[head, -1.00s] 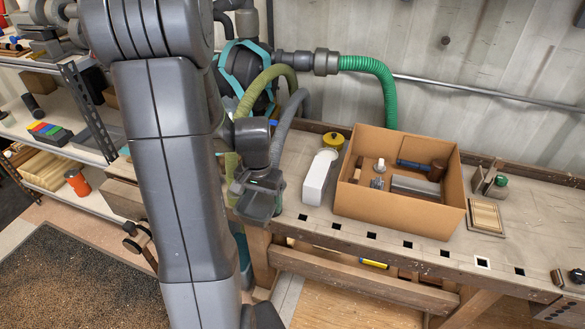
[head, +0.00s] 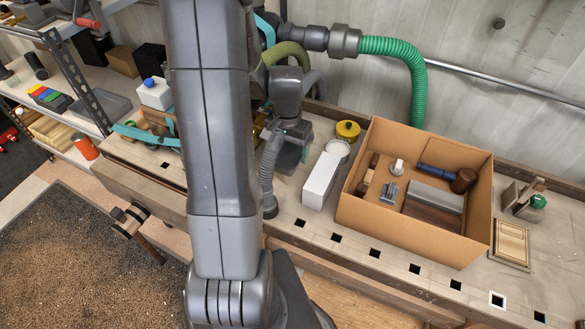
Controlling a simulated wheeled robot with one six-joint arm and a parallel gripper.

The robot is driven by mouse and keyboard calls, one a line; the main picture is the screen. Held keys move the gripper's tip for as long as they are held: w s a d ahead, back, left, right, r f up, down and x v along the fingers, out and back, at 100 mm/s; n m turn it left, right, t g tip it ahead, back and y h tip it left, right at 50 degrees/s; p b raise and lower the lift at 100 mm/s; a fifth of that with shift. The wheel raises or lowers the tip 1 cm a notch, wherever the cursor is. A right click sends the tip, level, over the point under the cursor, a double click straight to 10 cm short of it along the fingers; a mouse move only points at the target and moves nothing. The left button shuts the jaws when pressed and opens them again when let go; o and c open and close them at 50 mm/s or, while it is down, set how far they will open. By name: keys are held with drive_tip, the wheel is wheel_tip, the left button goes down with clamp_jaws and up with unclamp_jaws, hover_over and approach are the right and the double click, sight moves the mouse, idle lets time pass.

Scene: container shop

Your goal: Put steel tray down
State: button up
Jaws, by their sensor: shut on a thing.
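My gripper (head: 290,128) points down over the workbench, right of my arm's large grey link. It is shut on the steel tray (head: 290,157), a small grey piece just under the fingers. The tray hangs close to the bench top, left of the white box. I cannot tell whether it touches the bench. My arm and the gripper hide part of the tray, and the fingertips are hard to make out.
A white box (head: 321,181) and a yellow-lidded jar (head: 347,130) stand right of the gripper. A cardboard box (head: 413,238) holds a mallet (head: 450,176) and other parts. A green hose (head: 415,75) arches behind. The bench's front strip with square holes is clear.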

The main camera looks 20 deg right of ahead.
drive_tip(key=b, duration=0.4)
hover_over(288, 184)
wheel_tip(288, 184, down, 7)
drive_tip(key=shift+r, duration=0.1)
drive_tip(key=shift+f+b, duration=1.9)
drive_tip(key=shift+f, duration=0.5)
drive_tip(key=shift+f, duration=0.1)
drive_tip(key=shift+f, duration=0.15)
drive_tip(key=o, duration=0.8)
drive_tip(key=shift+o, duration=0.2)
wheel_tip(288, 184, up, 13)
drive_tip(key=shift+f+p, duration=0.2)
drive_tip(key=shift+p, duration=0.15)
